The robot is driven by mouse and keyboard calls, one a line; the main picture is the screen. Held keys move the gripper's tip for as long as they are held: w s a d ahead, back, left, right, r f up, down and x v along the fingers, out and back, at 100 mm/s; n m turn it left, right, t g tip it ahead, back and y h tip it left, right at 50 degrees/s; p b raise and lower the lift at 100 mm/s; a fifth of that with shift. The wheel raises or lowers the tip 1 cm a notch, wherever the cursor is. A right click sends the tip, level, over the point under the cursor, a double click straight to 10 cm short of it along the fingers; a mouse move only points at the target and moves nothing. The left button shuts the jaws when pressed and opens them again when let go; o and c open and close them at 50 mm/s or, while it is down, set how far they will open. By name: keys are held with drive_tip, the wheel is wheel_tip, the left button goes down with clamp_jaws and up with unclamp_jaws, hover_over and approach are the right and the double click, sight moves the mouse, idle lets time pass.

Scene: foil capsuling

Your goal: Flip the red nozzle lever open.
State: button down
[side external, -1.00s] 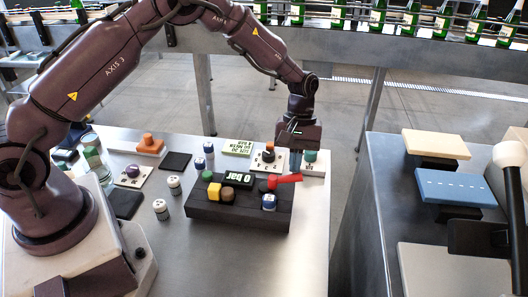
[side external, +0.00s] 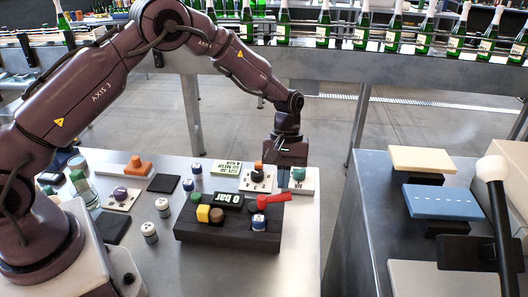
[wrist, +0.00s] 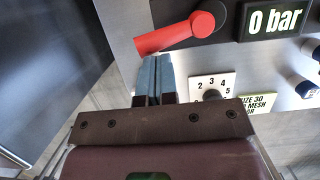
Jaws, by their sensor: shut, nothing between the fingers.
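The red nozzle lever (side external: 274,200) is on the right side of a dark box (side external: 210,232), its free end pointing right. In the wrist view the red lever (wrist: 166,38) runs from its round pivot down to the left. My gripper (wrist: 155,60) is shut and empty, its two blue-grey fingers side by side. The fingertips are just below the lever in the wrist view. I cannot tell whether they touch it. In the side view my gripper hangs behind the lever and the fingers are hard to make out.
A "0 bar" display (side external: 229,200) and several coloured knobs sit on the dark box. A numbered dial plate (side external: 257,177) and a teal-capped part (side external: 298,175) stand close behind. The right table edge is near; beyond it is a second bench (side external: 365,200).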

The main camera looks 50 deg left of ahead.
drive_tip(key=w+a+r, duration=0.3)
drive_tip(key=a+r, duration=0.2)
drive_tip(key=r, duration=0.5)
drive_tip(key=shift+w+r, duration=0.15)
drive_tip(key=shift+w, duration=0.05)
drive_tip(key=shift+a, duration=0.1)
drive_tip(key=s+r+m+t+y, duration=0.1)
drive_tip(key=s+r+m+t, duration=0.3)
drive_tip(key=s, duration=1)
drive_tip(key=s+r+m+t+y, duration=0.1)
drive_tip(key=s+r+m+t, duration=0.3)
drive_tip(key=s+r, duration=0.7)
drive_tip(key=s+d+m, duration=0.1)
drive_tip(key=s, duration=0.3)
drive_tip(key=shift+s, duration=0.3)
